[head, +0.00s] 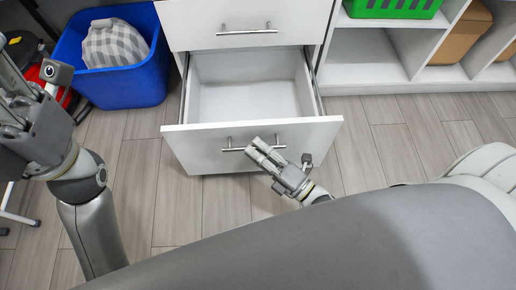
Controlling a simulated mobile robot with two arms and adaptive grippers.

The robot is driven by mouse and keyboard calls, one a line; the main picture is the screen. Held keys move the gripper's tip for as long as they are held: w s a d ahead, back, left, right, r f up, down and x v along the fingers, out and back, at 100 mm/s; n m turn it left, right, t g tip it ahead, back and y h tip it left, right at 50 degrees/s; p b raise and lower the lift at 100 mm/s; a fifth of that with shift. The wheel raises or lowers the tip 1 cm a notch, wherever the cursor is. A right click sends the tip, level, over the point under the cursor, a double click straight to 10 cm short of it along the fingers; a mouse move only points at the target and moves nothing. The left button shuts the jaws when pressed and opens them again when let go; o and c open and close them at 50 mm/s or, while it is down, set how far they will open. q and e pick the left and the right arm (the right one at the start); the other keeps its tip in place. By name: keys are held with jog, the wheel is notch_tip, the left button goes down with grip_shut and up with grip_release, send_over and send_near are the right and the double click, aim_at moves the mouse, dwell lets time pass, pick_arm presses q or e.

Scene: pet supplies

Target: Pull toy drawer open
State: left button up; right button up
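The lower white drawer (190,137) of the cabinet is pulled well out, and its inside looks empty. Its metal bar handle (233,150) runs across the front panel. My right gripper (254,147) is at the middle of this handle, with its fingers close together around the bar and hiding part of it. My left gripper (10,95) is raised at the left edge of the head view, away from the drawer. Its fingers are partly cut off, so its opening is unclear.
A closed drawer (245,18) sits above the open one. A blue bin (118,90) with a checked grey cushion (114,45) stands left of the cabinet. White shelves (365,55) with a green basket (395,8) stand to the right. The wood floor (375,150) right of the drawer is clear.

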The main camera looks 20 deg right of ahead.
jog(key=shift+o, duration=0.7)
jog(key=v, duration=1.2)
jog(key=shift+r, duration=0.15)
